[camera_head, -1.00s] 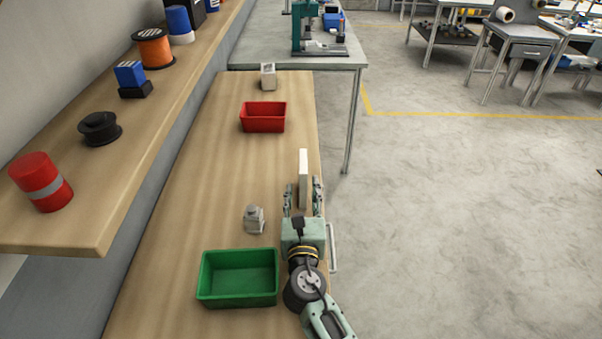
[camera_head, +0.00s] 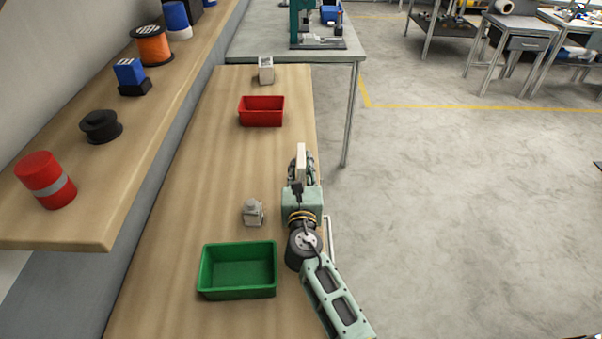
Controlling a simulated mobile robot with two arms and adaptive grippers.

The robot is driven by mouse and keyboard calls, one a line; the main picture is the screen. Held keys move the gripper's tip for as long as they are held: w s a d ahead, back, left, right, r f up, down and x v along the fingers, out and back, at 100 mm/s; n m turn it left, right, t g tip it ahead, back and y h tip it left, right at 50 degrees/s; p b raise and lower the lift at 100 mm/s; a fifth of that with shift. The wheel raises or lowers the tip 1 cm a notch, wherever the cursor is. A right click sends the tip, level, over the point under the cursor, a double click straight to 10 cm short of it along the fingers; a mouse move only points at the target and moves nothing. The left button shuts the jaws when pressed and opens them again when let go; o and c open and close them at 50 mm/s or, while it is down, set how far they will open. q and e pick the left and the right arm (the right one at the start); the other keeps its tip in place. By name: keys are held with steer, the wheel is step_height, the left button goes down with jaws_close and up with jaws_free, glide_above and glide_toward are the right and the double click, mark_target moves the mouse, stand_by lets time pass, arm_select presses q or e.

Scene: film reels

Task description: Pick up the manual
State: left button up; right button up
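The manual (camera_head: 301,158) looks like a thin, pale upright slab near the right edge of the workbench. My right gripper (camera_head: 301,172) is around it, with a finger against each long side. The fingers look closed on the manual. Its lower part is hidden behind the gripper, so I cannot tell whether it touches the bench. My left gripper is not in view.
A green bin (camera_head: 238,270) and a small grey metal part (camera_head: 253,212) are left of my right arm. A red bin (camera_head: 261,111) and a pale block (camera_head: 266,70) stand farther back. A shelf (camera_head: 75,225) holding spools runs along the left.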

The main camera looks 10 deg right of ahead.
jaws_close()
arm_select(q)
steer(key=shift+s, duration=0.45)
